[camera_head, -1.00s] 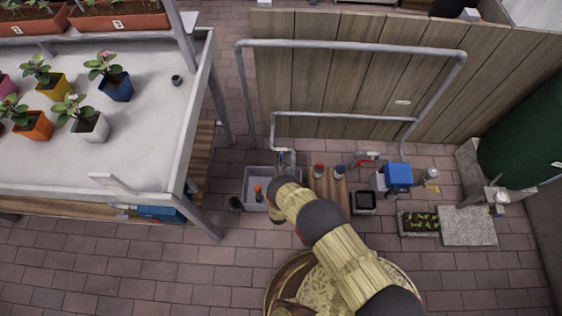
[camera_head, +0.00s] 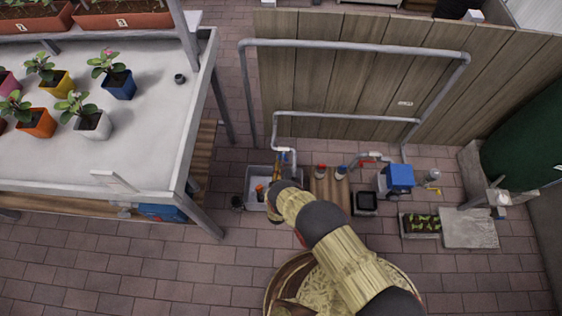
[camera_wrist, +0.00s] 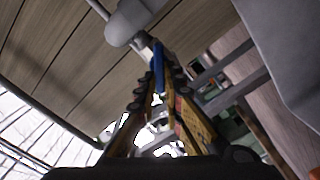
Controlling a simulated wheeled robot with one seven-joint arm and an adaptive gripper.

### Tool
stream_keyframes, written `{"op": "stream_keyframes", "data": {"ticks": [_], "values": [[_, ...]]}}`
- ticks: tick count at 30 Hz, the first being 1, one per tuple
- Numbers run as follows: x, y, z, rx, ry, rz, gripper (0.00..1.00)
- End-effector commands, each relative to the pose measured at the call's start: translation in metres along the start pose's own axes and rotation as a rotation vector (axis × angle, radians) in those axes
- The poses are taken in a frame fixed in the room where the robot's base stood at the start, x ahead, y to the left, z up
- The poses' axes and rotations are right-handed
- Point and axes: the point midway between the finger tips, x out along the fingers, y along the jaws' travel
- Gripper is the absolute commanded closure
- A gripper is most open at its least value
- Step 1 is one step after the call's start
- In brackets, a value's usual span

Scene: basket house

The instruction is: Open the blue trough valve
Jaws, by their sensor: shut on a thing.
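The blue trough valve handle (camera_wrist: 158,66) shows in the wrist view as a narrow blue lever beside a grey pipe fitting (camera_wrist: 130,20). My gripper (camera_wrist: 162,84) is shut on the blue lever, with its two yellow-and-black fingers on either side of it. In the head view my gripper (camera_head: 280,178) is over the grey trough (camera_head: 250,187), at the lower end of the grey pipe (camera_head: 277,135). My arm hides part of the trough. The turn angle of the handle is hard to tell.
A wooden board (camera_head: 330,186) with red and blue capped bottles stands right of the trough. Beyond it are a black tray (camera_head: 365,203) and a blue-topped pump (camera_head: 397,177). A white plant table (camera_head: 140,130) stands at left, and a wooden fence (camera_head: 340,95) behind.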

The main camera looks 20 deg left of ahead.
Motion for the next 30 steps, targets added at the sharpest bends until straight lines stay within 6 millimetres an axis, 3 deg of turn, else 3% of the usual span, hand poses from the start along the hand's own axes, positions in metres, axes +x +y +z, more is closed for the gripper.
{"op": "stream_keyframes", "data": {"ticks": [15, 30], "values": [[-0.0001, -0.0077, 0.0010, -0.461, 0.002, -0.001, 1.00], [0.0001, -0.0109, 0.0025, -0.685, 0.003, -0.001, 1.00]]}}
